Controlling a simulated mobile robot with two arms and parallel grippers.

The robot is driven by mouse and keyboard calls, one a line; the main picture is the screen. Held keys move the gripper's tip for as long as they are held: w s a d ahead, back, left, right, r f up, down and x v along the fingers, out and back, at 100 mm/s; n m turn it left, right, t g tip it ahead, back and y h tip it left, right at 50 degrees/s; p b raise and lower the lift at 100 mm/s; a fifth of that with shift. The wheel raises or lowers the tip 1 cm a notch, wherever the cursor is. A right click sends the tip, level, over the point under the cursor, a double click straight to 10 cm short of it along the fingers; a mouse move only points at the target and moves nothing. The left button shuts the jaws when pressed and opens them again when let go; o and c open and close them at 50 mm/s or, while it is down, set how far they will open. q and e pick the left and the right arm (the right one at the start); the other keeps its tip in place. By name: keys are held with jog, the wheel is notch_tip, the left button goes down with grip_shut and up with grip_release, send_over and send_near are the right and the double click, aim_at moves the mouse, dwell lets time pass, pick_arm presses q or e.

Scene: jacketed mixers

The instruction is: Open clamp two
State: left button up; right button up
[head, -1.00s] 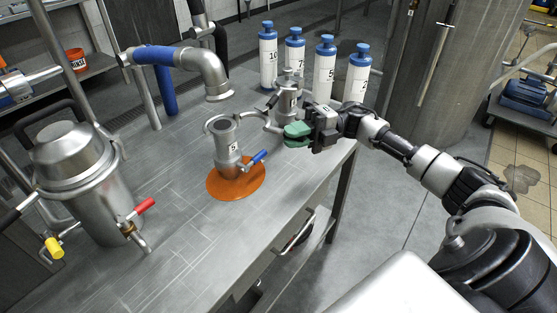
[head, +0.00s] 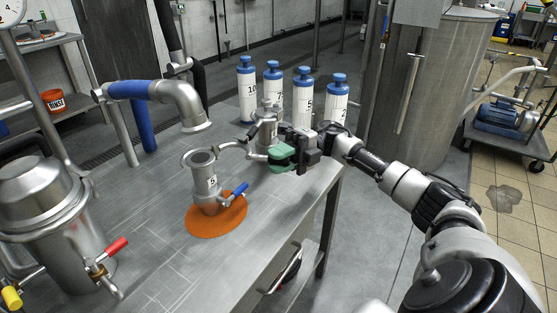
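A steel vessel marked 5 (head: 206,183) stands upright on a round orange mat (head: 230,219). It has an open ring-shaped top and a blue-handled valve (head: 235,194) low on its right. A second, smaller steel fitting (head: 265,129) stands behind it to the right. A curved metal bar (head: 239,147) runs from near the vessel's rim toward my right gripper. My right gripper (head: 280,155), with green fingers, is at the bar's right end, over the table. Whether its fingers grip the bar cannot be told. No number two shows on any clamp. My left gripper is out of view.
Several blue-capped white bottles (head: 303,101) stand at the table's back edge. A bent steel pipe (head: 182,101) overhangs the table behind the vessel. A lidded steel mixer (head: 48,205) with a red handle (head: 111,247) stands left. The table's front middle (head: 180,270) is clear.

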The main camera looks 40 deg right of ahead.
jog(key=shift+o, duration=1.3)
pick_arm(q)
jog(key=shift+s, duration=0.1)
pick_arm(e)
jog(key=shift+d, duration=0.15)
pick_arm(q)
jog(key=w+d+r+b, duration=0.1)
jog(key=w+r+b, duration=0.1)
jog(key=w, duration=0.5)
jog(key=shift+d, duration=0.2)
pick_arm(e)
jog(key=d, duration=1)
jog(key=shift+d+f, duration=0.3)
jog(key=shift+f, duration=0.1)
